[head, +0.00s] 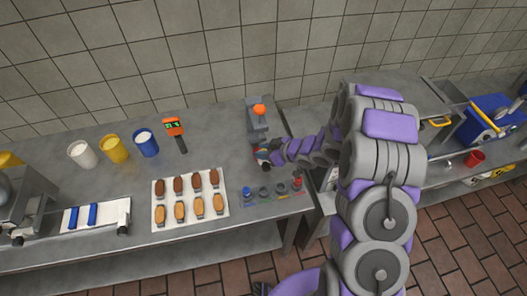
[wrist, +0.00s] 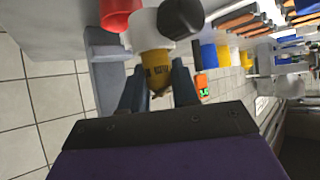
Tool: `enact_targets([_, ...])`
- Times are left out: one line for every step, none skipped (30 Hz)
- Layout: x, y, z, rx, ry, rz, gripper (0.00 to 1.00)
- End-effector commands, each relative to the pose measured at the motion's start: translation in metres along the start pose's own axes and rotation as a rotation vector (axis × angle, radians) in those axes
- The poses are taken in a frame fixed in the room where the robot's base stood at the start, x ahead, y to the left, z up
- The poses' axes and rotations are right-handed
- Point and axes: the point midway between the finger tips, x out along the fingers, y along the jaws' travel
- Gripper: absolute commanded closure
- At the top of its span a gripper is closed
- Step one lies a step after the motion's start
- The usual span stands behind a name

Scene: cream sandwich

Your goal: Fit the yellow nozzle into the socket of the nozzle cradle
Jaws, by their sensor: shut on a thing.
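The nozzle cradle (head: 272,198) lies near the right front corner of the steel counter in the head view. A blue nozzle stands at its left end and a red nozzle at its right end; the sockets between look empty. My gripper (head: 264,155) is behind the cradle, close to a grey stand. In the wrist view my gripper (wrist: 157,92) is shut on the yellow nozzle (wrist: 156,68), with a finger on each side. A white part and a dark rounded part lie just beyond it. I cannot tell whether they touch it. The cradle is not clear in the wrist view.
The grey stand (head: 257,128) with an orange knob is beside my gripper. A tray of brown and tan pastries (head: 190,197) lies left of the cradle. The counter ends just right of the cradle.

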Motion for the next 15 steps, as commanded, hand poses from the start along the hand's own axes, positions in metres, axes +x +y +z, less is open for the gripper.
enact_targets([-0.0004, 0.0001, -0.0005, -0.001, -0.001, 0.001, 1.0])
enact_targets([-0.0002, -0.0001, -0.0007, -0.001, -0.002, 0.002, 1.0])
enact_targets([0.0, -0.0001, -0.0008, -0.001, -0.002, 0.002, 0.68])
enact_targets([0.0, 0.0001, -0.001, -0.001, -0.002, 0.003, 0.66])
enact_targets([0.0, 0.0001, -0.001, -0.001, -0.002, 0.003, 0.63])
enact_targets([0.0, 0.0002, -0.001, -0.001, -0.002, 0.003, 0.59])
enact_targets([0.0001, 0.0002, -0.001, -0.001, -0.002, 0.003, 0.56])
enact_targets([0.0001, 0.0002, -0.001, -0.001, -0.002, 0.003, 0.53])
enact_targets([0.0001, 0.0002, -0.0009, -0.001, -0.002, 0.003, 0.49])
enact_targets([0.0001, 0.0002, -0.0009, -0.001, -0.002, 0.003, 0.46])
enact_targets([0.0, 0.0002, -0.001, -0.001, -0.002, 0.003, 0.45])
enact_targets([0.0, 0.0002, -0.001, -0.001, -0.002, 0.003, 0.45])
enact_targets([0.0, 0.0002, -0.001, -0.001, -0.002, 0.003, 0.45])
enact_targets([0.0, 0.0002, -0.001, -0.001, -0.002, 0.003, 0.45])
enact_targets([-0.0001, 0.0002, -0.001, -0.001, -0.002, 0.003, 0.45])
